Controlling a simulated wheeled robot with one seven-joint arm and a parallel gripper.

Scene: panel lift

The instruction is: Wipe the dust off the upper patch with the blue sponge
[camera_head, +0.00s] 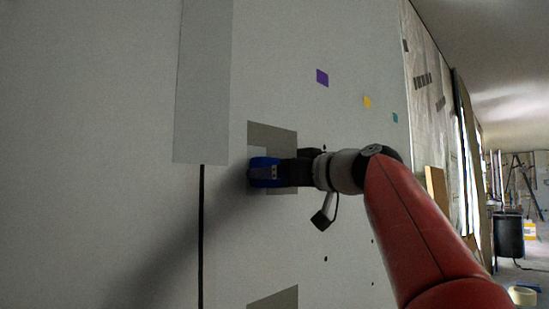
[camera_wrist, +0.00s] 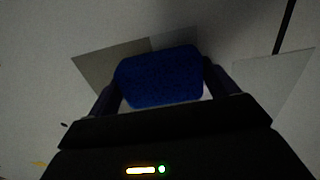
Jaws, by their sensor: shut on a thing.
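The blue sponge (camera_head: 256,171) is held in my gripper (camera_head: 274,173) and lies against or very close to the upper patch. It fills the space between the fingers in the wrist view (camera_wrist: 158,75). The upper patch (camera_head: 272,133) is a grey-brown dusty rectangle on the pale wall panel. It also shows behind the sponge in the wrist view (camera_wrist: 105,64). Part of it beside the sponge looks paler, near its left side. My gripper and sponge hide the patch's middle. I cannot tell whether the sponge touches the surface.
A second grey-brown patch (camera_head: 275,299) lies lower on the panel. A large grey rectangle (camera_head: 205,85) and a black vertical strip (camera_head: 201,235) are left of the sponge.

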